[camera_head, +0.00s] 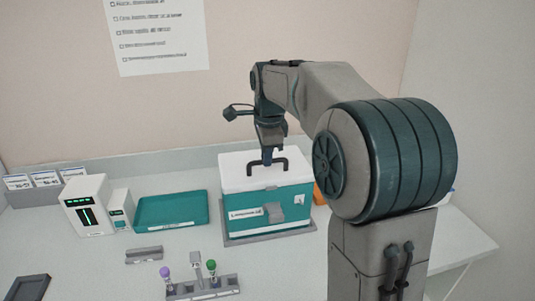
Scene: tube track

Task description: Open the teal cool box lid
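The teal cool box (245,203) stands on the bench in the middle of the head view. Its white lid (233,172) lies flat on top and looks closed. A dark arched handle (284,162) is on the lid, and a grey latch (274,212) is on the front face. My gripper (267,153) points down over the lid, right at the handle's crossbar. Its fingertips are small and dark against the handle, so I cannot tell whether they are open, shut or touching it.
A teal tray (172,211) and a white device (88,207) stand left of the box. A tube rack (203,289) with capped tubes is in front. An orange thing (319,195) shows partly behind my arm. The wall is close behind the box.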

